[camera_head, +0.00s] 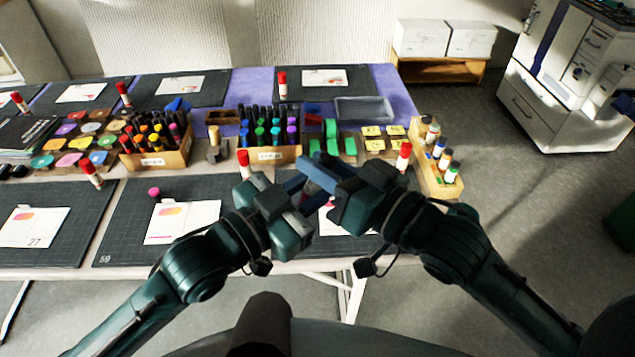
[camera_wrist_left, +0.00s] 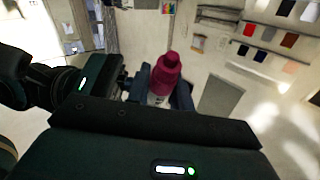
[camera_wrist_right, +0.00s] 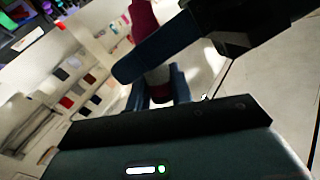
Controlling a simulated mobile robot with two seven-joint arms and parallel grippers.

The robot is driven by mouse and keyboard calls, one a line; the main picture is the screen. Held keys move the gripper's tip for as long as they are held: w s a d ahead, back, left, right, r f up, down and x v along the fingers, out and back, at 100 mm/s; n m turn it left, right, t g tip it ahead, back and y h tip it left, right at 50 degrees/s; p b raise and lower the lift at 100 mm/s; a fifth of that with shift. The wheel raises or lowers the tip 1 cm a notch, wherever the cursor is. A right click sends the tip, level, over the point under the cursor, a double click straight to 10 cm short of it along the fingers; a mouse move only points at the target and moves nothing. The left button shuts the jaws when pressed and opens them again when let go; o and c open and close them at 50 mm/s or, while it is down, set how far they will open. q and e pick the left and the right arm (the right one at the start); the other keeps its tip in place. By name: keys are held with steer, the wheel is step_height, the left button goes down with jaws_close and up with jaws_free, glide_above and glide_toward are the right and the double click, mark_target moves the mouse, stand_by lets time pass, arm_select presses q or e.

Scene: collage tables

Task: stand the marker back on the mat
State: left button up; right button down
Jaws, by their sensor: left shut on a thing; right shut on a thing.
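A marker with a magenta cap and white body shows between the fingers in the left wrist view (camera_wrist_left: 165,72) and in the right wrist view (camera_wrist_right: 142,20). My left gripper (camera_head: 302,190) and my right gripper (camera_head: 325,175) meet in front of me, above the table's front part, both shut on this marker. Blue fingers hide the marker in the head view. A dark gridded mat (camera_head: 120,225) lies at the table's front, left of the grippers, with a white card (camera_head: 183,222) and a small magenta object (camera_head: 154,192) on it.
Behind the grippers stand a wooden marker box (camera_head: 268,156), a red-capped marker (camera_head: 244,163) and another red-capped marker (camera_head: 404,156). A wooden rack of bottles (camera_head: 437,178) is at the right edge. The left box (camera_head: 155,161) holds several markers. A card (camera_head: 330,225) is partly hidden below the grippers.

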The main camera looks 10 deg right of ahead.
steer(key=c, duration=1.2)
jaws_free()
steer(key=shift+o, duration=0.2)
steer(key=shift+r, duration=0.1)
